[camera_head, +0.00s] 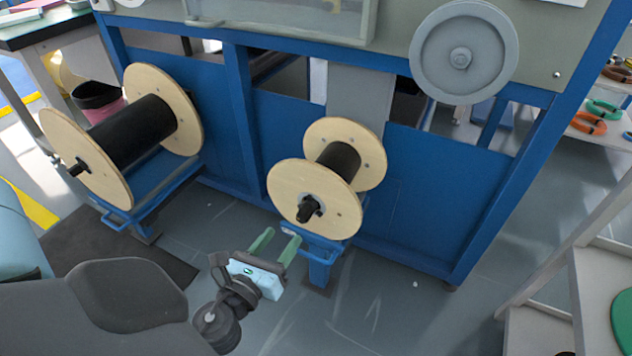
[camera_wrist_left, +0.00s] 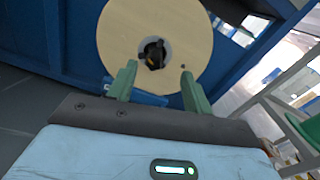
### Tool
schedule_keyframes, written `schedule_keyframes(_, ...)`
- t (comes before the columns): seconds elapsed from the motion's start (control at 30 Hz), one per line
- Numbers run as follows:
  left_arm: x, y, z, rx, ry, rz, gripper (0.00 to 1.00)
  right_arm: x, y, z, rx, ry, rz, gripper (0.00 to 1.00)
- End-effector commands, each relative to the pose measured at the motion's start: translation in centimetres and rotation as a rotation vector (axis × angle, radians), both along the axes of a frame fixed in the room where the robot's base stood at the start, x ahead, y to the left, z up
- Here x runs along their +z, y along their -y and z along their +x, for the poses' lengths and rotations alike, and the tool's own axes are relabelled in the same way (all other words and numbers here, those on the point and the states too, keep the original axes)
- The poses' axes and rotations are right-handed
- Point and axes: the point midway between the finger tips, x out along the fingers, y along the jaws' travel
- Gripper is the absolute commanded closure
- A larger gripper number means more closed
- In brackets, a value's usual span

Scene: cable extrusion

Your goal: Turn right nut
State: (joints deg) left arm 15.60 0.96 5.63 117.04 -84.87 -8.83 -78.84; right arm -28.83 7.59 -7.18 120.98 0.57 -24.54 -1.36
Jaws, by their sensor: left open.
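The right nut (camera_head: 309,208) is a small black winged piece at the centre of the right spool (camera_head: 285,190), on its near wooden disc. In the left wrist view the nut (camera_wrist_left: 153,55) shows dark inside a grey ring on the pale disc (camera_wrist_left: 185,25). My left gripper (camera_head: 277,240) is open and empty, below and slightly left of the nut in the head view. In the left wrist view its two green fingers (camera_wrist_left: 158,80) stand apart, with the nut between and above their tips. The nut and the fingers look apart. My right gripper is out of view.
A larger spool (camera_head: 85,160) with black cable stands at the left on a blue stand. A blue machine frame (camera_head: 440,190) is behind the spools. A shelf unit (camera_head: 600,290) stands at the lower right. Grey floor (camera_head: 400,310) is clear between.

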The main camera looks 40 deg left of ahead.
Motion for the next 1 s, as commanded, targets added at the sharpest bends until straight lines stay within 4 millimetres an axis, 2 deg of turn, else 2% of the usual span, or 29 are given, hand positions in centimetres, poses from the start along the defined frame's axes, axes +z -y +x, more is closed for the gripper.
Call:
schedule_keyframes(0.03, -1.8, -0.1, 0.3, 0.0, -0.008, 0.032, 0.5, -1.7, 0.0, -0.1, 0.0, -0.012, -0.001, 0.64)
schedule_keyframes(0.23, -3.0, -0.2, 1.1, 0.0, -0.011, 0.11, 0.5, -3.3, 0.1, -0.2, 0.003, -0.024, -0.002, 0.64)
schedule_keyframes(0.57, -2.7, -0.4, 1.7, 0.0, -0.007, 0.12, 0.5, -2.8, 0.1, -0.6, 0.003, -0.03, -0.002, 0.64)
schedule_keyframes(1.0, -2.8, -1.7, 7.2, 0.001, -0.007, 0.119, 0.5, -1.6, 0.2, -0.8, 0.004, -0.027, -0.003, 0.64)
